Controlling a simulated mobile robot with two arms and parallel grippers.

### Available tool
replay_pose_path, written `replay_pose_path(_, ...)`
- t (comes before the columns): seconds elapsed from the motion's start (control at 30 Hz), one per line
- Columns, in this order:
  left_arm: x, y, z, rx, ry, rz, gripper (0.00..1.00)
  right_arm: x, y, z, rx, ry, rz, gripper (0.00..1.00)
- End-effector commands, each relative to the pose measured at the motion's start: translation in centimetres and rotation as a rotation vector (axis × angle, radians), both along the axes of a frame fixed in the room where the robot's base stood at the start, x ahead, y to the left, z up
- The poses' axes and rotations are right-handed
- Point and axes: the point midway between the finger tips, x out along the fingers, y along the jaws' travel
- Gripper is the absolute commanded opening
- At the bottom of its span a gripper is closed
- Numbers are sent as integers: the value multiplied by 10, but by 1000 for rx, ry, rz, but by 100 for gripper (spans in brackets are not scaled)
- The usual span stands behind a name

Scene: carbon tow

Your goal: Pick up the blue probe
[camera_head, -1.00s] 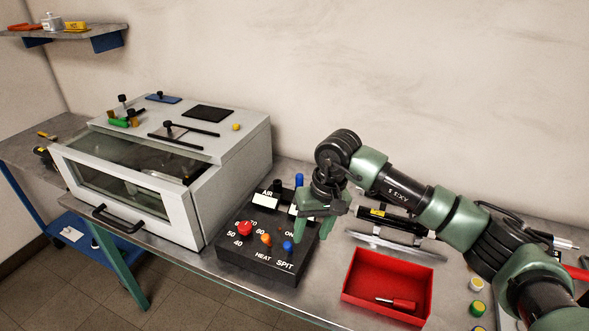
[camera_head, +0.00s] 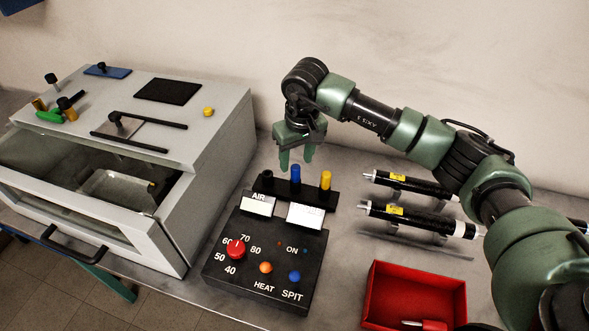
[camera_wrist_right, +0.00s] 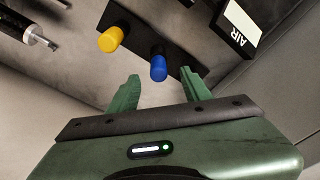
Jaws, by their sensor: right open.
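The blue probe (camera_head: 295,174) stands upright in the black holder (camera_head: 272,188) at the back of the control box, between a black one (camera_head: 267,178) and a yellow one (camera_head: 326,180). My right gripper (camera_head: 297,163) is open, with its fingers pointing down just behind and above the blue probe. In the right wrist view the blue probe (camera_wrist_right: 158,68) shows between the open green fingers (camera_wrist_right: 162,85), beyond their tips, and nothing is held. The yellow probe (camera_wrist_right: 110,40) is left of it there. My left gripper is not in view.
The control box (camera_head: 265,253) has a red knob and coloured buttons. A white chamber (camera_head: 215,130) stands at left. Two black cylinders (camera_head: 415,217) rest on supports at right, with a red tray (camera_head: 374,290) in front. Bare bench lies between the box and the cylinders.

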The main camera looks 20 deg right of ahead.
Motion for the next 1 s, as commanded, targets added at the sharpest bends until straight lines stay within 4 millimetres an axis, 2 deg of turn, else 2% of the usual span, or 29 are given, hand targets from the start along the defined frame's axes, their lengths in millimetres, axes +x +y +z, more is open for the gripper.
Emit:
replay_pose_path(0.17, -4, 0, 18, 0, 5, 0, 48, 0, -1, -23, 1, 5, -1, 49)
replay_pose_path(0.3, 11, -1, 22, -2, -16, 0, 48, 4, 0, -42, 2, 2, -1, 49)
replay_pose_path(0.43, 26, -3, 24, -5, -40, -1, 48, 5, 0, -49, 2, -1, 0, 49)
replay_pose_path(0.6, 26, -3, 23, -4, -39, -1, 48, 6, -1, -49, 1, -2, 0, 49)
replay_pose_path(0.77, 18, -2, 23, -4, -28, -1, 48, 5, -1, -49, 1, -1, 0, 4)
replay_pose_path(0.8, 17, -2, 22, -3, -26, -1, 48, 5, -1, -49, 1, -1, 0, 0)
replay_pose_path(1.0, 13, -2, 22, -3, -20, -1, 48, 6, -1, -48, 1, -1, 0, 0)
